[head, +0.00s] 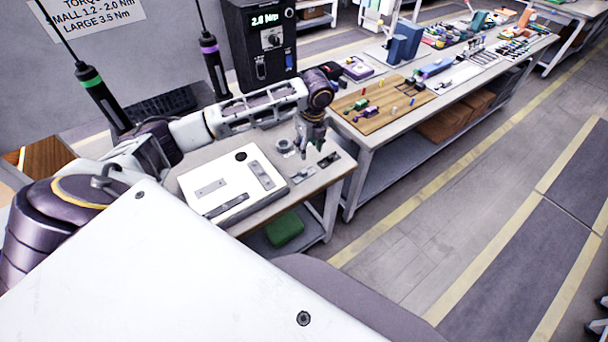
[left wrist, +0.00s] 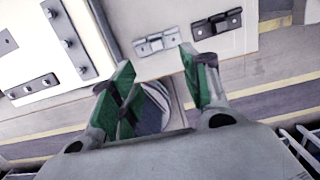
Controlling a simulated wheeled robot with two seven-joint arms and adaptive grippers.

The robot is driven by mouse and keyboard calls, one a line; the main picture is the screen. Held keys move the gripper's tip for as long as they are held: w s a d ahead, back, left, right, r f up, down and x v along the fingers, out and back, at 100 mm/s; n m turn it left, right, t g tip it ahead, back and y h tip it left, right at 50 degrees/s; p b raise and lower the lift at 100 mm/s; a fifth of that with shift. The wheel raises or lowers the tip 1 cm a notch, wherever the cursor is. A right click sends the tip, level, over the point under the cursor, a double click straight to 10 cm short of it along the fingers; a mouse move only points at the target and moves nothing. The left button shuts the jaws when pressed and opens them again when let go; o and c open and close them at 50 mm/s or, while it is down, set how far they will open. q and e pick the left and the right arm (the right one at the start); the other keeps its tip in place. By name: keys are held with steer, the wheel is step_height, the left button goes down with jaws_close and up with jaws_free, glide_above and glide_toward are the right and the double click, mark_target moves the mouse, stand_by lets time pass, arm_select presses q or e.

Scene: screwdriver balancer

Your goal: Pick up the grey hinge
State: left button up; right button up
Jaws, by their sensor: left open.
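The light grey hinge (head: 303,175) lies flat on the small table, right of the white case. It also shows in the left wrist view (left wrist: 157,43), at the top, just beyond the fingers. A darker hinge (head: 328,160) lies to its right and also shows in the left wrist view (left wrist: 216,23). My left gripper (head: 312,149) is above the table near the hinges, pointing down. Its green-padded fingers (left wrist: 157,64) are apart, and neither hinge is between them. My right gripper is not in view.
The white case (head: 236,177) with metal plates fills the table's left part. A round grey part (head: 285,146) lies behind the hinges. A wooden board (head: 365,112) lies on the neighbouring bench.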

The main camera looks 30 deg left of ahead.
arm_select(q)
steer(key=shift+f, duration=0.1)
glide_above(304, 171)
steer(key=d, duration=0.1)
steer(key=shift+w+f, duration=0.1)
steer(key=shift+f, duration=4.1)
steer(key=shift+a+f+p, duration=0.25)
steer(key=shift+f+p, duration=0.05)
steer(key=shift+f, duration=1)
steer(key=shift+a+f+p, duration=0.2)
steer(key=shift+f+p, duration=0.05)
steer(key=shift+f, duration=1.05)
jaws_close()
